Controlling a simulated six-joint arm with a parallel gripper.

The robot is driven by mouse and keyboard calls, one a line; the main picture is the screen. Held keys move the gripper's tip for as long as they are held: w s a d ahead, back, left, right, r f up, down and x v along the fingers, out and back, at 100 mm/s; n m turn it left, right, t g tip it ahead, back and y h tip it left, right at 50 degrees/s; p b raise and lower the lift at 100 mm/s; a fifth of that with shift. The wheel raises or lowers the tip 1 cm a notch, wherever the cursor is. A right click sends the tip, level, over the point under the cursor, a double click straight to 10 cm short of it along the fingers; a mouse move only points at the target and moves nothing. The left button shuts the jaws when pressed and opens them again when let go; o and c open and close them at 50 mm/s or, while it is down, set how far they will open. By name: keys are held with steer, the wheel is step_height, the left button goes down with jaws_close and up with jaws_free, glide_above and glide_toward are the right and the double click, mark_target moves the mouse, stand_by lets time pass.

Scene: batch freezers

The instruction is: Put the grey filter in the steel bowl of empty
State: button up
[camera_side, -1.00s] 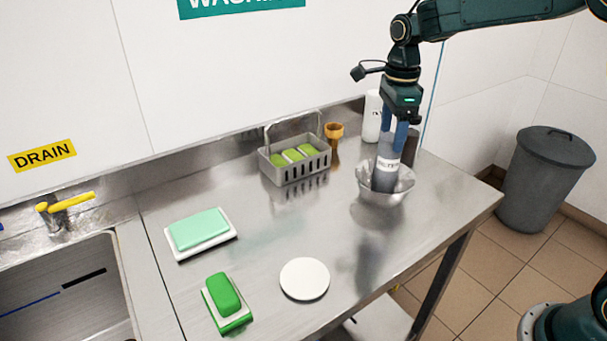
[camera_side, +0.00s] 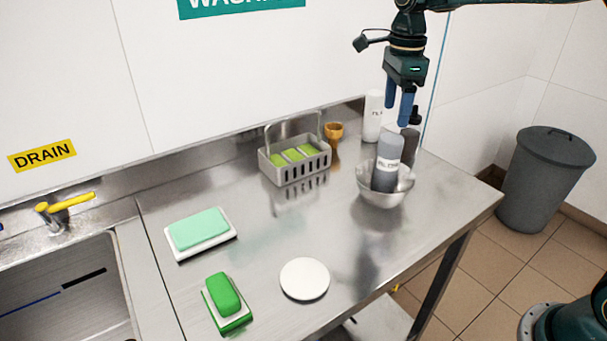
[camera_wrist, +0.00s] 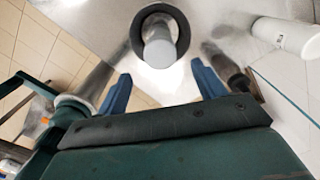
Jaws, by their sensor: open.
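The grey filter (camera_side: 387,160), a cylinder with a white label, stands in the steel bowl (camera_side: 382,197), leaning slightly. Its lower end is hidden by the bowl wall. In the wrist view the filter (camera_wrist: 159,45) shows from above inside the round bowl (camera_wrist: 138,35). My gripper (camera_side: 399,122) is open and empty just above the filter's top, with its blue fingers apart from it. In the wrist view its two blue fingers (camera_wrist: 161,85) are spread wide, with the filter beyond them.
A white bottle (camera_side: 373,118) and a dark item (camera_side: 410,146) stand behind the bowl. A grey basket (camera_side: 298,170) with green pieces and a brown cup-like item (camera_side: 333,131) are to the left. A white disc (camera_side: 305,279) lies in front; the counter (camera_side: 270,235) between is clear.

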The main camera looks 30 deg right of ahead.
steer(key=shift+s+r, duration=0.1)
steer(key=s+a+r+n+t, duration=0.1)
steer(key=s+r+n, duration=0.2)
steer(key=s+n, duration=0.4)
steer(key=s+a+r+n+t, duration=0.1)
steer(key=s+r+n+t, duration=0.1)
steer(key=s+n, duration=0.45)
steer(key=s+f+n+t, duration=0.1)
steer(key=s+f+n, duration=0.1)
steer(key=s+n, duration=0.3)
steer(key=s+f+n+t, duration=0.1)
steer(key=s+n, duration=0.4)
steer(key=s, duration=0.5)
steer(key=shift+a+f+t, duration=0.3)
steer(key=shift+a+f, duration=0.15)
steer(key=shift+f, duration=0.3)
